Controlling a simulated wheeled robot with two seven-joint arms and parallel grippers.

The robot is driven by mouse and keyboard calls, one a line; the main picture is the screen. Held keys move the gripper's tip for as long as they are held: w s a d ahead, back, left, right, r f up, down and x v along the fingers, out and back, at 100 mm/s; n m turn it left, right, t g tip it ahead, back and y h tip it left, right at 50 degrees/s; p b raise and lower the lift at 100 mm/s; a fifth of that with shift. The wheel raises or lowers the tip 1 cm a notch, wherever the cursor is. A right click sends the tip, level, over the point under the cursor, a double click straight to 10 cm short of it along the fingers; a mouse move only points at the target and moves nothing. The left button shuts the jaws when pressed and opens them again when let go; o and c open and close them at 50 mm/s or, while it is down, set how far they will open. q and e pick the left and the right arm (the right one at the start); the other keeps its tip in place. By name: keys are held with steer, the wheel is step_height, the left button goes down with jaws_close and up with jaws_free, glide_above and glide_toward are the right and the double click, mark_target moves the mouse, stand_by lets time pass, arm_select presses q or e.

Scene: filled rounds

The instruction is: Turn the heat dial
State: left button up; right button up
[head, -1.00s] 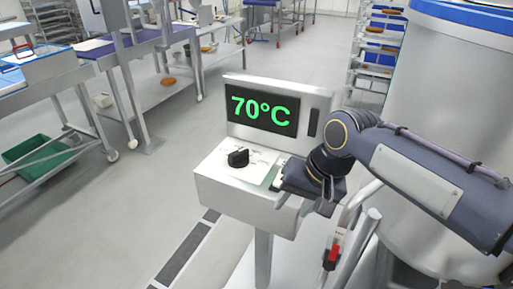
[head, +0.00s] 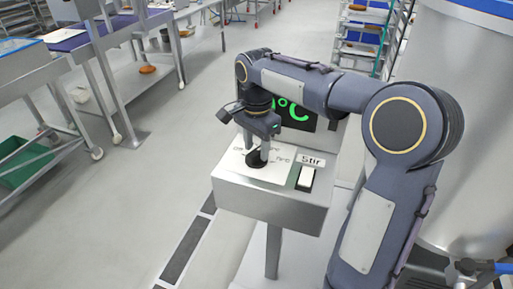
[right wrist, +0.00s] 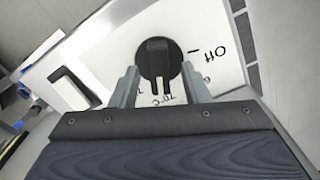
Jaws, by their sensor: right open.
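The black round heat dial (head: 256,161) sits on the white top of the control box (head: 268,203). My right gripper (head: 258,150) is over the dial, pointing down, with its body partly covering it. In the right wrist view the dial (right wrist: 158,60) lies between the two open grey fingers (right wrist: 158,76), with a gap on each side of its raised bar. The bar runs towards the gripper, near a "70°C" mark; an "Off" mark is to the right. The green-on-black display (head: 293,113) is partly hidden by my right arm; only "°C" reads clearly. My left gripper is out of view.
A white rocker switch (head: 306,178) labelled "Stir" is right of the dial, and shows at left in the wrist view (right wrist: 74,88). A large steel vessel (head: 463,165) stands at the right. The floor left of the box is open; a green bin (head: 25,160) is farther left.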

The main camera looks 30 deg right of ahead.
steer(key=shift+f, duration=0.45)
jaws_close()
